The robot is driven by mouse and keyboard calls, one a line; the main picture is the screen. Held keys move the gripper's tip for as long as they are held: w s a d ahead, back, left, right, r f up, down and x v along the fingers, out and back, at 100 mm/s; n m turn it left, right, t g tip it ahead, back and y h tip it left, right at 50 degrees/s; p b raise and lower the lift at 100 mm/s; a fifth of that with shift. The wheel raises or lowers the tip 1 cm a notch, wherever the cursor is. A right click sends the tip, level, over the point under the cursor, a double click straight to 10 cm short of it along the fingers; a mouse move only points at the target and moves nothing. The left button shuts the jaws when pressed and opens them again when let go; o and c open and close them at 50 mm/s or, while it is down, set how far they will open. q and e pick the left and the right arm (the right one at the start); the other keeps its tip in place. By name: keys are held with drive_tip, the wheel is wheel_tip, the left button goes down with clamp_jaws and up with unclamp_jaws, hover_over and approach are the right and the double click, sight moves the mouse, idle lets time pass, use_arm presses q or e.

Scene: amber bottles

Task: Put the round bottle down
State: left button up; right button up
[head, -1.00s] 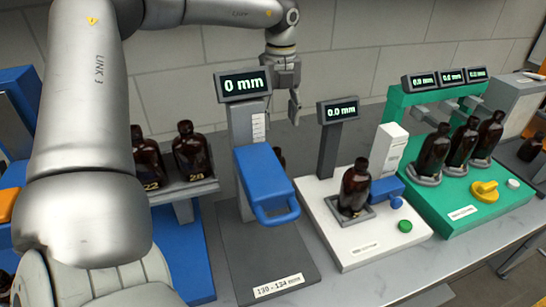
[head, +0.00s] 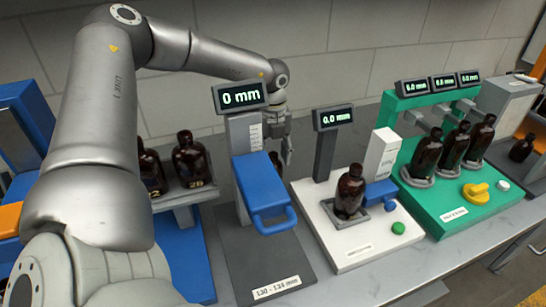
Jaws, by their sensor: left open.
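A dark amber bottle (head: 275,159) stands behind the blue-headed gauge, mostly hidden by it; its base does not show. My left gripper (head: 286,150) is open, low behind the gauge and next to this bottle. One finger shows just right of the bottle, and the other is hidden. Whether the finger touches the bottle cannot be told. Another amber bottle (head: 350,191) stands upright in the holder of the white station. I cannot tell from the shapes which one is the round bottle. My right gripper is out of view.
The gauge's blue head (head: 262,185) and display post stand in front of my left gripper. The white station (head: 345,245) and the green station (head: 425,205) with several bottles are to the right. Two bottles stand on a grey shelf (head: 188,194) at left.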

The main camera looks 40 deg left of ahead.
use_arm(q)
drive_tip(key=shift+c, duration=0.7)
clamp_jaws()
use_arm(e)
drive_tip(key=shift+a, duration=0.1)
